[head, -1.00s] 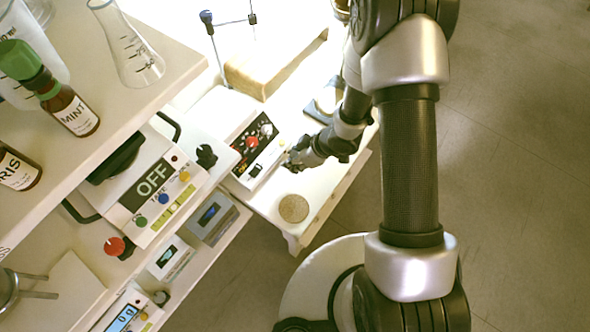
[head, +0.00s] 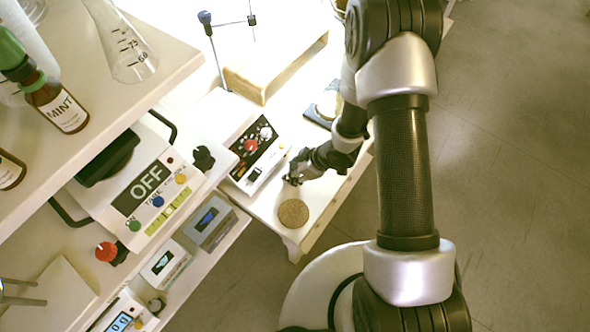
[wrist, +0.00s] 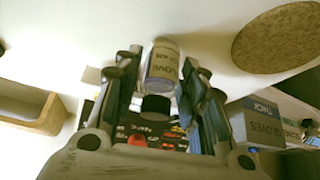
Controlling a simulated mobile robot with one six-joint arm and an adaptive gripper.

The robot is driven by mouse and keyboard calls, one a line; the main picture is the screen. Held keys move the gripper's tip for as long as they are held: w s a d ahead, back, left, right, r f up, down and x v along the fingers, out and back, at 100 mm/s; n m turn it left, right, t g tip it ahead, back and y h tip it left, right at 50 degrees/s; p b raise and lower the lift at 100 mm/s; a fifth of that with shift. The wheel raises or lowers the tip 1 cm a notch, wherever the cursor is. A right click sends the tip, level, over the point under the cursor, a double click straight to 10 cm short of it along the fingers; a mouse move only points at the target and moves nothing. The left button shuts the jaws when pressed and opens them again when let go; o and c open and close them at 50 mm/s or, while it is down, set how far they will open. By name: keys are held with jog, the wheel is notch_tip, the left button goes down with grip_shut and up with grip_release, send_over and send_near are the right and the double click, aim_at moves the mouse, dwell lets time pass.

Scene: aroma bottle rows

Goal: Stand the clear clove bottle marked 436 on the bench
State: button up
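The clear clove bottle (wrist: 163,60) shows between the fingers in the wrist view, with a pale label reading part of "CLOVE" and a black cap (wrist: 155,106). My gripper (wrist: 160,78) has a finger close along each side of it and appears shut on it. That view seems upside down, with the white bench (wrist: 215,25) at the top and the bottle's base towards it. I cannot tell whether the base touches the bench. In the head view my gripper (head: 291,178) is low over the bench (head: 265,205), between the control-panel device and the cork mat; the bottle is not clear there.
The round cork mat (head: 293,213) lies close by, near the bench's end, and shows in the wrist view (wrist: 275,40). The white device with knobs (head: 250,148) stands just left of my gripper. A gloves box (wrist: 258,125) is at right in the wrist view.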

jog(key=shift+o, duration=0.9)
jog(key=shift+r, duration=0.35)
jog(key=d+r+m+t+h+p, duration=0.1)
jog(key=d+r+m+h+p, duration=0.1)
jog(key=d+r, duration=0.65)
jog(key=d+r+m+t+h+p, duration=0.1)
jog(key=d+r+m+h+p, duration=0.15)
jog(key=r, duration=1.15)
jog(key=d+r+m+t+h+p, duration=0.1)
jog(key=d+r+m+h, duration=0.15)
jog(key=d+r, duration=0.65)
jog(key=s+a+r+m, duration=0.3)
jog(key=s+r, duration=0.3)
jog(key=s, duration=0.3)
jog(key=s+a+r+m+g+y, duration=0.1)
jog(key=s+a+r, duration=0.3)
jog(key=s, duration=0.6)
notch_tip(320, 180, up, 3)
jog(key=shift+s+a+f+m+y, duration=0.2)
jog(key=shift+s+a+m+y, duration=0.1)
jog(key=shift+m, duration=0.6)
